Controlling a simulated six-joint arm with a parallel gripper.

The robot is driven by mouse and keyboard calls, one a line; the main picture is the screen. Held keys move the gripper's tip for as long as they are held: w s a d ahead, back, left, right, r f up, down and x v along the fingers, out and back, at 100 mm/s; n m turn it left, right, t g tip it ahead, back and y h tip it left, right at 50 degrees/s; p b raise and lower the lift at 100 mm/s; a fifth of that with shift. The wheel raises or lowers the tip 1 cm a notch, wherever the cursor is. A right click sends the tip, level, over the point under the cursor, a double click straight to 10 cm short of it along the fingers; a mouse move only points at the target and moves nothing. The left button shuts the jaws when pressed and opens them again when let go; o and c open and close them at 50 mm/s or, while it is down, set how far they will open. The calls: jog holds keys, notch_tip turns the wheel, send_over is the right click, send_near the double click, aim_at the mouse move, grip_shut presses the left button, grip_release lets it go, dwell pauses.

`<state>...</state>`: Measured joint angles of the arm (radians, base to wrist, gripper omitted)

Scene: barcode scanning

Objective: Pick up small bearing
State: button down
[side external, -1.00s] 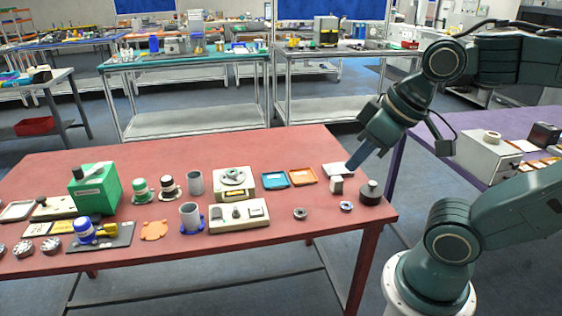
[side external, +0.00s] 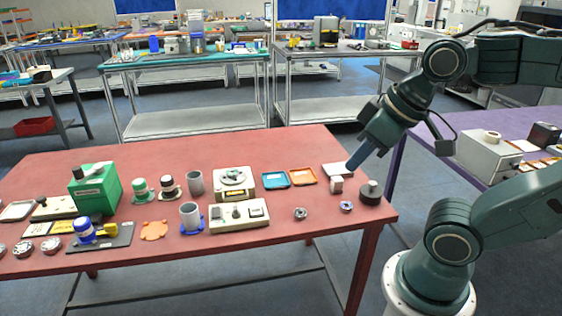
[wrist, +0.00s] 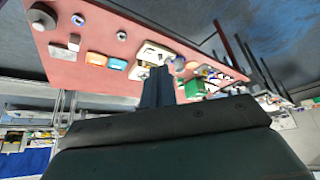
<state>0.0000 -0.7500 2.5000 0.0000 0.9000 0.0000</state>
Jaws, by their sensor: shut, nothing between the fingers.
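Two small ring-shaped parts lie near the front right edge of the red table: a ring (side external: 300,213) and a ring with a bluish tint (side external: 346,207). Both also show in the wrist view, the first as a pale ring (wrist: 121,35) and the other beside the table edge (wrist: 78,20). I cannot tell which of them is the small bearing. My gripper (side external: 350,167) is shut and empty, tilted down to the left, over the table's right side beside a pale flat plate. It is apart from both rings. The shut fingers (wrist: 157,72) show in the wrist view.
A small pale block (side external: 337,185) and a dark round weight (side external: 370,192) stand near the rings. The table between the rings and front edge is clear.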

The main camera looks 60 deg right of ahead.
jog(key=c, duration=0.9)
grip_release()
jog(key=shift+o, duration=0.2)
jog(key=w+d+r, duration=0.1)
jog(key=w+d, duration=0.1)
jog(key=w, duration=0.8)
jog(key=w+d, duration=0.3)
jog(key=w, duration=0.8)
jog(key=w+d+f, duration=0.5)
jog(key=w+f, duration=0.2)
jog(key=w, duration=0.1)
jog(key=w+d+f+g, duration=0.1)
jog(key=w+d+f, duration=0.5)
jog(key=w, duration=0.3)
jog(key=shift+f+n, duration=0.3)
jog(key=shift+f, duration=0.15)
